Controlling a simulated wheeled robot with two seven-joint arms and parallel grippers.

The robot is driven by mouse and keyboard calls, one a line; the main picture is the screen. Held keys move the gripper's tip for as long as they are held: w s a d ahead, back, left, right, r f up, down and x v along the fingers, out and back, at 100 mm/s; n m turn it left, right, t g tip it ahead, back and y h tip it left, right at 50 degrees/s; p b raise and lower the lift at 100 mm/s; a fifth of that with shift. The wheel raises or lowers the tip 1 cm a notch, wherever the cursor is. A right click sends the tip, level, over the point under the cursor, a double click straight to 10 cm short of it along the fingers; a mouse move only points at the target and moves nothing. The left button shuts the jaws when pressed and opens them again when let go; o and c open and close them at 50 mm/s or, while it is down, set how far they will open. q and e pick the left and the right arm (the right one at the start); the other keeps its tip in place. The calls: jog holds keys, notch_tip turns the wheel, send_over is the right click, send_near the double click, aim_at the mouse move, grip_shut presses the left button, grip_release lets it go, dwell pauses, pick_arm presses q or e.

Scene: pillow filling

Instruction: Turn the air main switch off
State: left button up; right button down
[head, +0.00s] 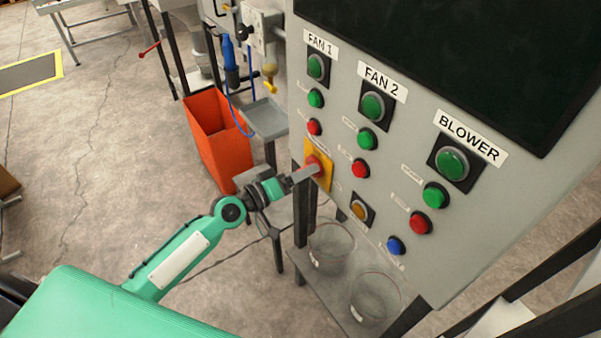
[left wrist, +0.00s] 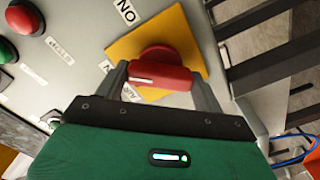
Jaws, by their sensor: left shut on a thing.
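The air main switch is a red rotary handle (left wrist: 160,76) on a square yellow plate (left wrist: 192,38), fixed to the grey control panel. In the left wrist view the handle lies crosswise, with a white mark near its left end. My left gripper (head: 306,174) reaches the switch from the left in the head view. Its two fingers are closed on the ends of the red handle. In the head view the fingers partly hide the handle and the yellow plate (head: 325,153). My right gripper is not in view.
Green, red, amber and blue buttons sit right of the switch, below labels FAN 1, FAN 2 and BLOWER (head: 469,137). A dark screen (head: 450,50) is above. Glass containers (head: 331,248) stand on a shelf below. An orange bin (head: 217,138) stands behind; open floor lies left.

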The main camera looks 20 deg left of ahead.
pick_arm(q)
jog(key=shift+n+p, duration=0.7)
jog(key=shift+n, duration=3.2)
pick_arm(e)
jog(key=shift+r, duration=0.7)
pick_arm(q)
jog(key=o, duration=1)
jog(key=shift+b+v, duration=3.5)
jog(key=shift+v, duration=3.4)
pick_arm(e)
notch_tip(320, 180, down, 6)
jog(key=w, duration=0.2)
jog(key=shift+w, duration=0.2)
